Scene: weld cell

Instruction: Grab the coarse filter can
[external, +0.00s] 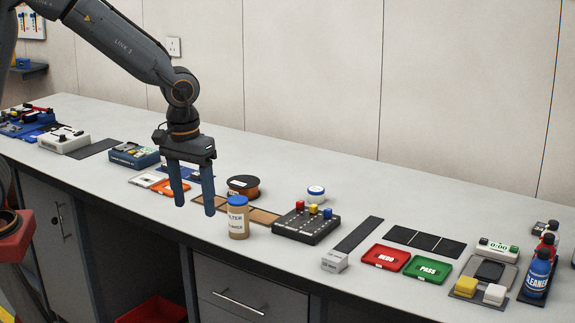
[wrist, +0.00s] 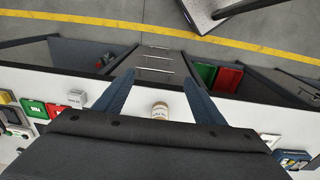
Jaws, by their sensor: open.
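The filter can (external: 237,221) is a tan jar with a blue lid and a white label reading "FILTER"; its second line is too small to read surely. It stands upright near the bench's front edge. My gripper (external: 194,207) is open and empty, fingers pointing down, left of the can in the external view and apart from it. In the wrist view, my gripper's spread fingers (wrist: 159,78) flank a small tan and white jar (wrist: 160,109), which looks like the can; its far part is hidden behind my gripper body.
A black box with coloured knobs (external: 308,222) stands right of the can. A brown spool (external: 243,186) and a tan strip (external: 263,216) lie behind it. A white-lidded tub (external: 316,193) stands farther back. An orange tray (external: 173,188) lies left. Bare bench shows in front of the knob box.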

